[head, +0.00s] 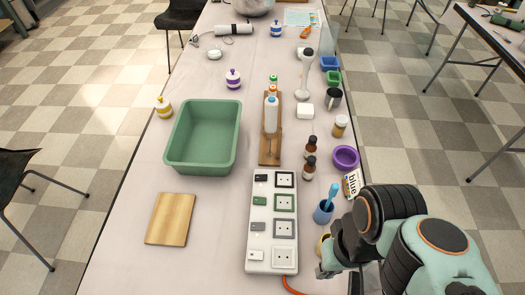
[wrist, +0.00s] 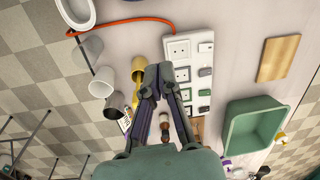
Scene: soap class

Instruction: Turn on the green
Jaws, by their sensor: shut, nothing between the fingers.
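A white power strip (head: 272,268) lies lengthwise on the table, with a column of sockets on its right and a column of rocker switches on its left. The green switch (head: 259,201) is second from the far end, beside the green-framed socket (head: 285,203). The black switch (head: 261,178) is beyond it; the grey switch (head: 258,227) and white switch (head: 256,256) are nearer. I cannot tell the switch positions. My gripper (head: 324,270) is right of the strip's near end, apart from it. In the wrist view, my gripper (wrist: 158,72) is shut and empty, with the strip (wrist: 194,62) beside it.
A blue cup with a brush (head: 323,212) and a yellow cup (wrist: 138,66) stand close to my gripper. Brown bottles (head: 309,167) and a purple bowl (head: 345,157) are beyond. An orange cable (head: 290,291) leaves the strip's near end. A green basin (head: 176,168) and wooden board (head: 170,218) lie left.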

